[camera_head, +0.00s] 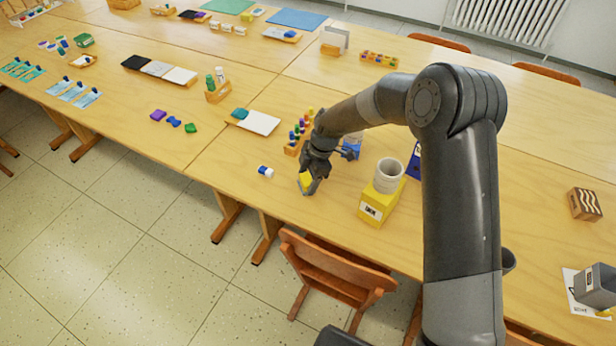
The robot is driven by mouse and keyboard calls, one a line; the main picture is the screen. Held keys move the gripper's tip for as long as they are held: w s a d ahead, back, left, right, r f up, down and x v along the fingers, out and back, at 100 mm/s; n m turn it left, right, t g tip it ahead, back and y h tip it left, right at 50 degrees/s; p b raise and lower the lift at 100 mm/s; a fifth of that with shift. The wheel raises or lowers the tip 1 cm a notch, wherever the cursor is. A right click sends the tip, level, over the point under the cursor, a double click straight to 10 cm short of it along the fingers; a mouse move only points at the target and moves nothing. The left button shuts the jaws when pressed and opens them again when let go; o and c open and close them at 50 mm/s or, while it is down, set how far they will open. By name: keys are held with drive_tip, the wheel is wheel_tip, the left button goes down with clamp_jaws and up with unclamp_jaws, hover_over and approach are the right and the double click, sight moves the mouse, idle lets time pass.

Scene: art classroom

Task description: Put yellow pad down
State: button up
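My gripper (309,187) points down just above the near edge of the wooden table, left of a yellow box. A small yellow pad (305,180) shows between its fingers, and the gripper appears shut on it. The fingers hide part of the pad. I cannot tell whether the pad touches the tabletop (235,168).
A yellow box (377,203) with a grey cup (389,175) on it stands right of my gripper. A small white-and-blue bottle (265,171) lies to the left. A rack of coloured bottles (298,135) stands behind. A chair (335,268) is at the near edge.

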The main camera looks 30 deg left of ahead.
drive_tip(key=shift+o, duration=0.6)
drive_tip(key=shift+r, duration=0.1)
drive_tip(key=v, duration=1.2)
drive_tip(key=shift+r, duration=0.1)
drive_tip(key=s+d+r+m+t+h, duration=0.1)
drive_tip(key=s+d+r+m+t, duration=0.1)
drive_tip(key=d+r+m, duration=0.8)
drive_tip(key=s+d+r+m+t+h, duration=0.1)
drive_tip(key=s+d+r+m+t, duration=0.2)
drive_tip(key=d+r, duration=0.85)
drive_tip(key=s+d+m+t, duration=0.3)
drive_tip(key=s+d+m, duration=1.1)
drive_tip(key=s+d, duration=0.3)
drive_tip(key=d, duration=0.2)
drive_tip(key=shift+d, duration=0.35)
